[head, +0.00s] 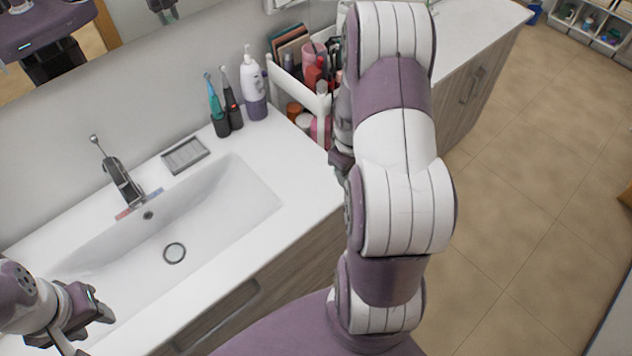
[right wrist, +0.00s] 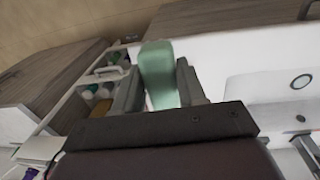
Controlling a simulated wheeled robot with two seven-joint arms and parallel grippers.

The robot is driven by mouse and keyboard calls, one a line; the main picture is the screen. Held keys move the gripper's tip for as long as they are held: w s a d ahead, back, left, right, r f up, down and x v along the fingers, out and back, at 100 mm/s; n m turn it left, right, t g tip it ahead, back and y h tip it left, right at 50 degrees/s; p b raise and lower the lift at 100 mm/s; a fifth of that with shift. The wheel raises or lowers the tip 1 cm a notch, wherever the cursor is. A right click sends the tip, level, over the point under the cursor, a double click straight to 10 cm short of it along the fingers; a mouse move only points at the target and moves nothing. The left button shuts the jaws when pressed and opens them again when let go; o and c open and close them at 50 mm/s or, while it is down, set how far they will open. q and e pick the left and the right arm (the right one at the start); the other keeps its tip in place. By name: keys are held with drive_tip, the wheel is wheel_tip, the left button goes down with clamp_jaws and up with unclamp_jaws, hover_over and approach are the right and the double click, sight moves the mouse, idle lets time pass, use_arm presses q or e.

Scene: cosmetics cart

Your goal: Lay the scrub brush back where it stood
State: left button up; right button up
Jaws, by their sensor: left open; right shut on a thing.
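My right gripper (right wrist: 158,84) is shut on a pale green piece (right wrist: 157,72), which I take to be the scrub brush. It stands out between the two fingers in the right wrist view; the rest of it is hidden by the gripper. In the head view my right arm covers the brush and most of that gripper, beside the cosmetics cart. My left gripper (head: 92,306) is open and empty at the lower left, over the front of the washbasin counter. I cannot tell the brush's former spot.
The white cart (head: 297,84) is full of cosmetics at the counter's right end. A white and purple bottle (head: 254,92) and two electric toothbrushes (head: 225,108) stand left of it. A grey soap dish (head: 185,155), tap (head: 123,182) and sink (head: 200,222) lie further left. Counter front right of the sink is clear.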

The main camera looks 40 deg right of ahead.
drive_tip(key=p, duration=0.2)
hover_over(316, 186)
drive_tip(key=f, duration=0.5)
drive_tip(key=shift+s, duration=0.25)
drive_tip(key=shift+w+a+f, duration=0.15)
drive_tip(key=shift+w+f, duration=0.1)
drive_tip(key=shift+f, duration=0.1)
wheel_tip(316, 186, down, 4)
drive_tip(key=shift+s+r+p, duration=0.1)
drive_tip(key=shift+r+p, duration=0.1)
drive_tip(key=shift+p, duration=0.55)
drive_tip(key=shift+f+b, duration=0.3)
drive_tip(key=shift+f, duration=0.05)
drive_tip(key=o, duration=1)
drive_tip(key=shift+r, duration=0.1)
